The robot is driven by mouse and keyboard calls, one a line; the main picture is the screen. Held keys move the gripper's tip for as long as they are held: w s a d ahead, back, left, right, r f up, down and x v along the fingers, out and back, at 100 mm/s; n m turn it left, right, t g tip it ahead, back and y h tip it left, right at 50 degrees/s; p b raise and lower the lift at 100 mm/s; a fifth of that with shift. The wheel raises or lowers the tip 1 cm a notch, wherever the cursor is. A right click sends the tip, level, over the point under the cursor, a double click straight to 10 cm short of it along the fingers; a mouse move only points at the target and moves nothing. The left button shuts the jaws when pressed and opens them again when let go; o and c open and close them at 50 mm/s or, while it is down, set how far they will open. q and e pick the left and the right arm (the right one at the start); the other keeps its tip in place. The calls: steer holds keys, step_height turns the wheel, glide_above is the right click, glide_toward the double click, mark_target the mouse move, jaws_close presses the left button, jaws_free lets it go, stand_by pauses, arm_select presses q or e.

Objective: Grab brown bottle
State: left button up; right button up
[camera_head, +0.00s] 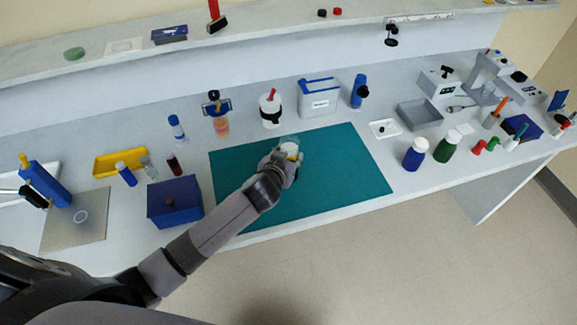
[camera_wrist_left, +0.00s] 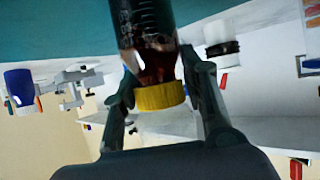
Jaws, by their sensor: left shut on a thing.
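The brown bottle (camera_wrist_left: 150,45) is dark and see-through, with graduation marks and a yellow cap (camera_wrist_left: 160,96). It fills the middle of the left wrist view, between the fingers of my left gripper (camera_wrist_left: 157,78). The gripper is shut on the bottle near its capped end. In the head view my left gripper (camera_head: 287,160) is over the teal mat (camera_head: 340,185). A pale round top (camera_head: 290,148) shows at its fingers there, and most of the held bottle is hidden by the hand. Whether the bottle touches the mat cannot be told. My right gripper is not in view.
A blue box (camera_head: 174,200), a yellow tray (camera_head: 121,161) and small bottles stand left of the mat. Blue (camera_head: 415,154) and green (camera_head: 447,146) bottles stand right. The mat's right part is clear.

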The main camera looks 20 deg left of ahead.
arm_select(q)
steer(key=shift+s+f, duration=0.1)
steer(key=c, duration=0.6)
